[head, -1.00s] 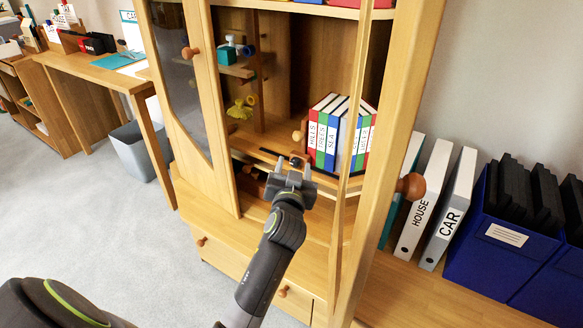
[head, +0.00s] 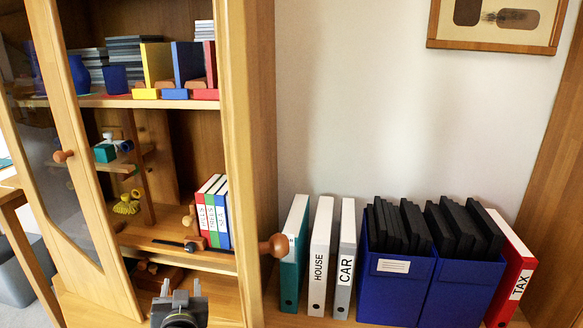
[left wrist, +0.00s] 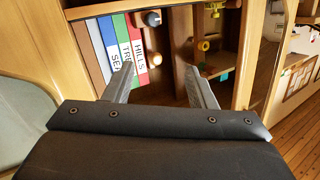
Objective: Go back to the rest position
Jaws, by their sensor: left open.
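My left gripper (head: 180,290) is at the bottom of the head view, in front of the wooden cabinet's lower shelf (head: 212,260). Its two fingers stand apart with nothing between them; they also show spread in the left wrist view (left wrist: 162,85). A short row of books (head: 212,212) with red, green and blue spines stands upright on the shelf, beyond the gripper. These books (left wrist: 115,55) also show past the fingers in the left wrist view. My right gripper is in neither view.
The glass-fronted cabinet door (head: 75,165) stands at left, and a round wooden knob (head: 275,245) juts out at the cabinet's right edge. Binders (head: 319,255) and blue boxes of black folders (head: 395,285) stand right of the cabinet. A framed picture (head: 495,20) hangs above.

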